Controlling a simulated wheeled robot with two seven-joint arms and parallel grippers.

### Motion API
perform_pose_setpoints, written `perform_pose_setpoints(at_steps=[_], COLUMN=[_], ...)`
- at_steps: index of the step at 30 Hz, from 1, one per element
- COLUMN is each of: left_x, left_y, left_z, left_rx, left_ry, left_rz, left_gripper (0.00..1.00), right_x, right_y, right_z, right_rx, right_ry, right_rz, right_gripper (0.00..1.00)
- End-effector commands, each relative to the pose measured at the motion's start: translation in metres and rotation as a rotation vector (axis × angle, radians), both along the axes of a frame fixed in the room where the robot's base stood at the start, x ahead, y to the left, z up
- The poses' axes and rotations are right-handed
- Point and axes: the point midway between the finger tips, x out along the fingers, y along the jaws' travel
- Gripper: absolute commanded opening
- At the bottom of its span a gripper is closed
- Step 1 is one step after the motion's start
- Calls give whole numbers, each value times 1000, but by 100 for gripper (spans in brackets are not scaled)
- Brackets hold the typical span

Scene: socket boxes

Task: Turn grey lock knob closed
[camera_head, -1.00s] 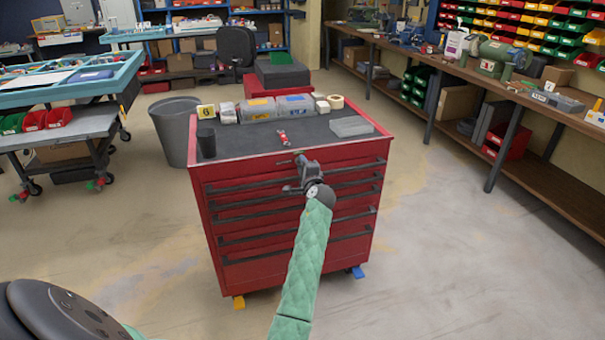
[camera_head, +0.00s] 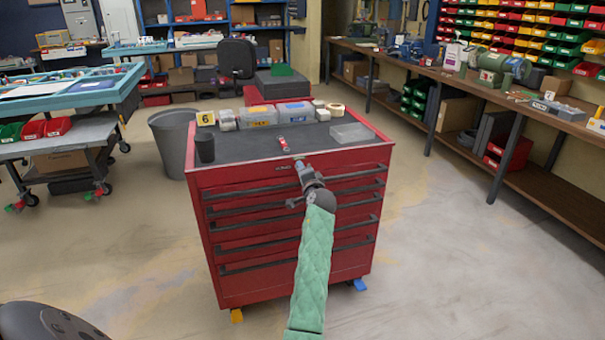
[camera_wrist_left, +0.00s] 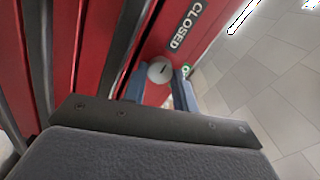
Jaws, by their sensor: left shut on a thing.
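The grey lock knob (camera_wrist_left: 160,70) shows in the left wrist view as a pale round disc with a dark slot, on the red front of the tool cabinet (camera_head: 232,289). A black CLOSED label (camera_wrist_left: 186,25) and a small green mark (camera_wrist_left: 187,71) are near it. My left gripper (camera_wrist_left: 160,88) has one finger on each side of the knob and is shut on it. In the head view my left gripper (camera_head: 299,164) is at the upper front of the cabinet, and I cannot make out the knob there. My right gripper is not in view.
Long dark drawer handles (camera_head: 240,193) run across the cabinet front below the gripper. On its top stand a black cup (camera_head: 205,147), clear boxes (camera_head: 295,112) and a red tool (camera_head: 283,143). A grey bin (camera_head: 172,140) is at left. Floor right of the cabinet is clear.

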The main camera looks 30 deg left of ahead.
Motion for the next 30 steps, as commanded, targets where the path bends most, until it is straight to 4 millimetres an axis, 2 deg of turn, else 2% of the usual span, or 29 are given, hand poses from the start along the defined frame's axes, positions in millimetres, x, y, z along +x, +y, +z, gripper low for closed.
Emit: perform_pose_setpoints(at_steps=[7, 8, 10, 11, 23, 30], left_x=[-1, -1, -1, -1, 0, 0], left_y=[0, 0, 0, 0, 0, 0], left_z=[-3, -3, -2, -2, -2, 2], left_rx=[-2, -2, -2, -2, 0, 64], left_ry=[3, 3, 3, 3, 4, 80], left_rz=[2, 2, 1, 1, 0, 0], left_gripper=[5, 34, 48, 50, 50, 50], right_x=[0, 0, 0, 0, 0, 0], right_y=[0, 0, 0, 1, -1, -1], right_z=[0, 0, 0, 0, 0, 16], right_rx=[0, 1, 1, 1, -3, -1], right_ry=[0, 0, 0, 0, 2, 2], right_rz=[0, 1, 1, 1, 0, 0], right_gripper=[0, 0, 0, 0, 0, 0])
